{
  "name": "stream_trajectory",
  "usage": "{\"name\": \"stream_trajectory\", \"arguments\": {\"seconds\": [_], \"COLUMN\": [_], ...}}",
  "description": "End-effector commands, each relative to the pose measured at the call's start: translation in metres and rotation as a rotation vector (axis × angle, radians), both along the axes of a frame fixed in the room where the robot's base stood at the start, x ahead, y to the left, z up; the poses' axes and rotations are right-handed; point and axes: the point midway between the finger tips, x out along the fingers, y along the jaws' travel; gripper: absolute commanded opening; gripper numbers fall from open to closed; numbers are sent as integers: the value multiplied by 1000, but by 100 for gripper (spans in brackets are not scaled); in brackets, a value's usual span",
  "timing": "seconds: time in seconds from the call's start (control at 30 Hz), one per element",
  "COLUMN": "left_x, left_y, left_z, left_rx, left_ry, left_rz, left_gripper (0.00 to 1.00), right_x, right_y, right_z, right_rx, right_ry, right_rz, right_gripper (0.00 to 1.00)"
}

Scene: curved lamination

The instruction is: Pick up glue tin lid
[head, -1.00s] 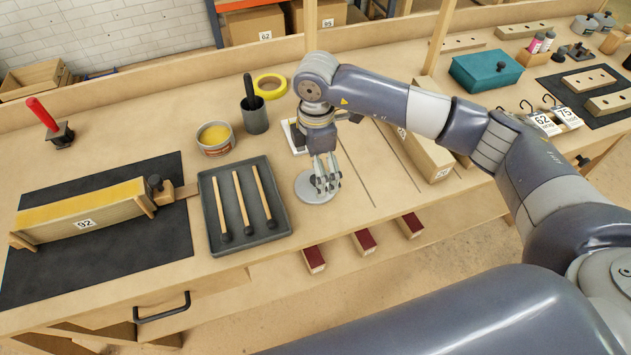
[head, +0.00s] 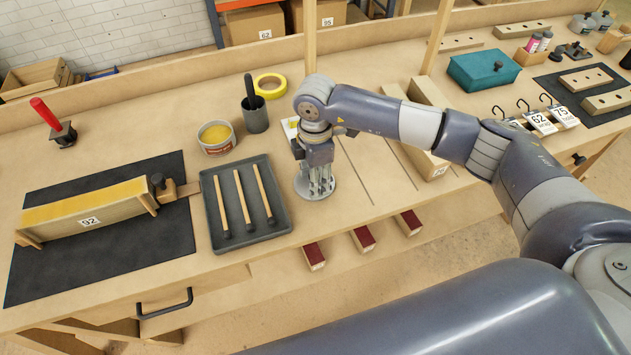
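The glue tin lid (head: 328,194) is a flat grey disc lying on the bench, just right of the dark tray. My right gripper (head: 316,191) points straight down over it, with its fingertips at the lid's top. The fingers hide the middle of the lid, and I cannot tell whether they grip anything. The glue tin (head: 217,148), open with yellow glue inside, stands to the left behind the tray. My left gripper is not in view.
The dark tray (head: 286,222) with three brushes lies close left of the lid. A dark cup (head: 255,121) and yellow tape roll (head: 271,86) stand behind. Wooden blocks with dark red ends (head: 314,257) show below the bench's front edge. A long wooden piece (head: 430,162) lies right.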

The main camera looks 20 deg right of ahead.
Motion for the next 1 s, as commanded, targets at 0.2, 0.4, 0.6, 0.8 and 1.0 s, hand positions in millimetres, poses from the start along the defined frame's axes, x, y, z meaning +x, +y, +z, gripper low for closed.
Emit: {"name": "stream_trajectory", "arguments": {"seconds": [0.2,0.4,0.6,0.8,1.0], "left_x": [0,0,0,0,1], "left_y": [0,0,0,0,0], "left_z": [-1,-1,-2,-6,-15], "left_rx": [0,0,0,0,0], "left_ry": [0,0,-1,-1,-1], "left_rz": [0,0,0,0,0], "left_gripper": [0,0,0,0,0], "right_x": [-1,-1,-2,-2,-3], "right_y": [-1,-2,-2,-2,0], "right_z": [-6,-7,-8,0,30], "right_rx": [-4,-5,-6,-6,-4], "right_ry": [1,3,6,5,1], "right_rz": [-2,-2,-3,-2,1], "right_gripper": [20,19,19,7,0]}}
